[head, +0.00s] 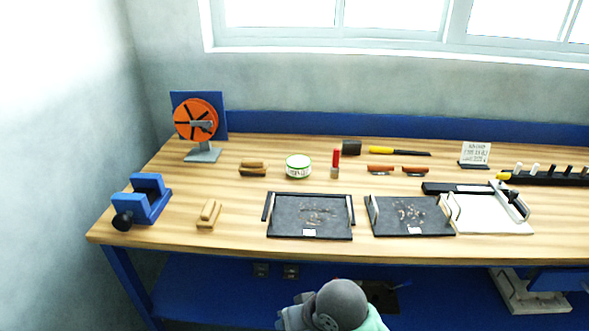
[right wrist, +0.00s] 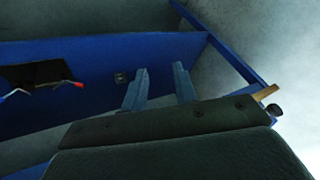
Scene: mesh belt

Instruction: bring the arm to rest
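My right gripper (right wrist: 160,70) shows in the right wrist view with its two grey fingers apart and nothing between them. Behind the fingers are the blue lower parts of the bench. In the head view, a grey rounded part of my arm (head: 342,303) shows at the bottom centre, in front of the bench's front edge and lower than the top. The gripper end (head: 287,317) points left there and is partly cut off by the frame. My left gripper is in neither view.
The wooden bench top (head: 180,225) holds two dark trays (head: 310,229) (head: 412,229), a white board (head: 490,220), a blue vise (head: 142,201), a round tin (head: 298,166), an orange wheel on a stand (head: 196,119) and small tools. A blue shelf (head: 210,290) lies below.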

